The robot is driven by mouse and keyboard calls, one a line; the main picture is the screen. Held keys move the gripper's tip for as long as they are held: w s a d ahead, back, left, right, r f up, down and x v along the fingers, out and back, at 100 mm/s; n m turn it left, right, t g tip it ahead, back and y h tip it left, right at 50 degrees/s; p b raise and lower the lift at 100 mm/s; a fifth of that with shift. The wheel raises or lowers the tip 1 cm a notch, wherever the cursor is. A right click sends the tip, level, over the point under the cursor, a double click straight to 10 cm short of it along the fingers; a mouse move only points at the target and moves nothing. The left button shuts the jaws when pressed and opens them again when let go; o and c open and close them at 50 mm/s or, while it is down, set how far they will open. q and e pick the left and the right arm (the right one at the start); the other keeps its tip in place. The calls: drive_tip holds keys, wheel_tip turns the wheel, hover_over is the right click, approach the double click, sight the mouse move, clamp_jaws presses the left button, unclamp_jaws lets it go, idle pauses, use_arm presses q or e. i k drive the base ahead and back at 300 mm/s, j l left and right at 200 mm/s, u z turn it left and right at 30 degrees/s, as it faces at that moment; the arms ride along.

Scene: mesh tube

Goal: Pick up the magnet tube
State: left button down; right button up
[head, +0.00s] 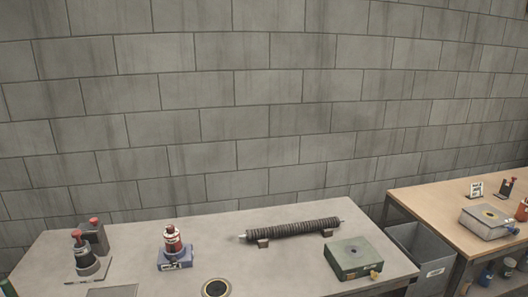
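A long dark ribbed tube (292,229), which looks like the magnet tube, lies near the back of the grey table (300,271). It has thin metal ends and rests on two small brown supports, slightly higher at its right end. Neither of my grippers shows in the head view, and nothing is seen touching the tube.
A green box (353,257) stands right of and in front of the tube. A red-topped device on a blue base (173,250) and dark red-knobbed devices (83,256) stand left. A round disc (216,287) lies in front. A grey bin (421,249) separates this table from a wooden bench (432,205).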

sight(85, 257)
drive_tip(key=u, duration=1.25)
drive_tip(key=i+j+z, duration=0.75)
drive_tip(key=i+j, duration=0.2)
